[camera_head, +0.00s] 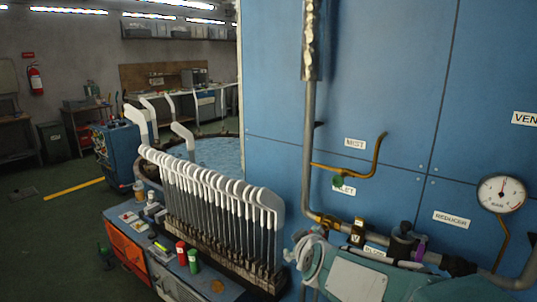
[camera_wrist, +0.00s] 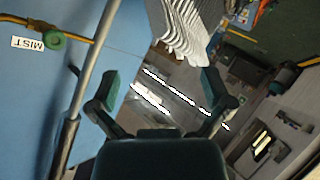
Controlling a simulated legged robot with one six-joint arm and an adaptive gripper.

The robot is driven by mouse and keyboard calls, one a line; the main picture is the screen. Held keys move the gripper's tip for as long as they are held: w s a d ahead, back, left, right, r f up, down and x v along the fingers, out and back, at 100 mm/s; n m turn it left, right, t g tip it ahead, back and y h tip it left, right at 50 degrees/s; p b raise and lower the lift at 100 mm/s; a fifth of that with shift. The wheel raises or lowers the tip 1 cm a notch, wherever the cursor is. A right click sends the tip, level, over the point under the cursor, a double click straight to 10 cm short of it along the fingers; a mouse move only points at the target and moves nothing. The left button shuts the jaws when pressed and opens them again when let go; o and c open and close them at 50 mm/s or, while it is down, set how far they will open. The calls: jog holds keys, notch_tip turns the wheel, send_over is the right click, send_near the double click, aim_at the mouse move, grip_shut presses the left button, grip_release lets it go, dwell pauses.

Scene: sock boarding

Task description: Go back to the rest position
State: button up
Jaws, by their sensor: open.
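My gripper (camera_wrist: 162,88) is open in the wrist view, its two dark fingers with green pads spread wide and nothing between them.
A blue panel (camera_head: 275,100) stands at the right with a vertical pipe (camera_head: 309,140), yellow levers and a gauge (camera_head: 502,193). Red and green bottles (camera_head: 193,261) stand by the rack. Behind is a round tub of blue water (camera_head: 222,154). Open floor (camera_head: 50,235) lies left.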

jog(key=s+d+f+m+g, duration=0.1)
jog(key=s+d+m+g, duration=0.2)
jog(key=s, duration=1)
jog(key=s+d+f+m+g+h, duration=0.1)
jog(key=s+d+m+g, duration=0.3)
jog(key=s, duration=1)
jog(key=shift+d+f+m, duration=0.15)
jog(key=shift+d+m, duration=0.35)
jog(key=shift+m, duration=0.1)
